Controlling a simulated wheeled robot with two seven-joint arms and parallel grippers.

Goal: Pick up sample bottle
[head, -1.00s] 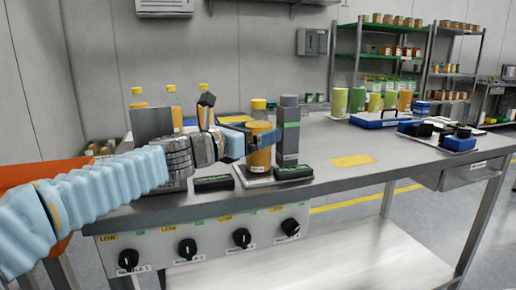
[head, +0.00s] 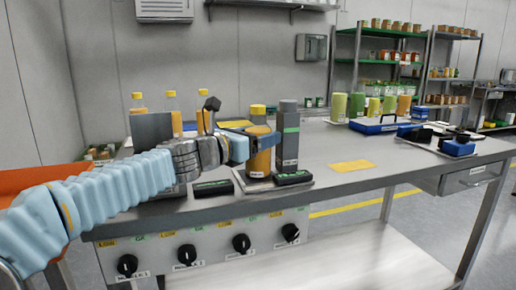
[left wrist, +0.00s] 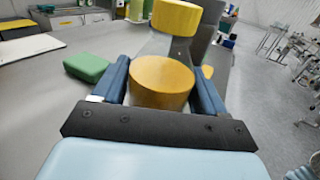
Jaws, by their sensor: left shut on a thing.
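The sample bottle (head: 260,160) has a yellow cap and amber contents, and stands upright on a small pale plate at the front of the bench. My left gripper (head: 262,141) reaches it from the left, with its blue fingers on both sides of the bottle. In the left wrist view the bottle (left wrist: 162,82) sits between the two fingers (left wrist: 160,84), its yellow cap toward the top of the picture. The fingers are shut on the bottle. I cannot tell whether its base is clear of the plate. My right gripper is not in view.
A grey post (head: 288,135) with a green band stands close right of the bottle. Dark small boxes (head: 213,188) lie at the bench's front edge. Several yellow-capped bottles (head: 171,110) stand behind my arm. A yellow mat (head: 351,166) lies on open bench to the right.

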